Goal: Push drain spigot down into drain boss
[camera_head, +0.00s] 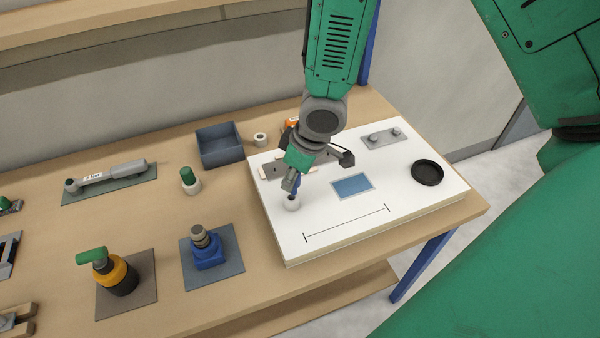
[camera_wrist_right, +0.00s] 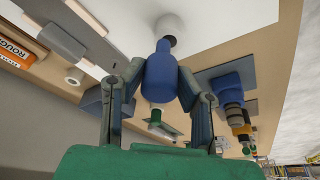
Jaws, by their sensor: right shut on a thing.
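The drain spigot is a blue rounded piece (camera_wrist_right: 160,76), held between the two fingers of my right gripper (camera_wrist_right: 161,88). In the head view the spigot (camera_head: 296,190) shows as a thin blue strip below my right gripper (camera_head: 291,182). The drain boss is a short white round stub (camera_head: 292,203) on the white panel (camera_head: 272,218), near its left edge. The boss also shows in the wrist view (camera_wrist_right: 172,28), directly beyond the spigot's narrow end. That end meets or overlaps the boss's mouth; how deep it sits I cannot tell. My left gripper is in neither view.
The panel also carries a blue rectangle (camera_head: 352,187), a black ring (camera_head: 427,172) and a grey plate with knobs (camera_head: 383,138). Left of it stand a blue-grey bin (camera_head: 220,160), a green-capped bottle (camera_head: 190,181), a blue tool (camera_head: 208,254) and a yellow-black tool (camera_head: 119,277).

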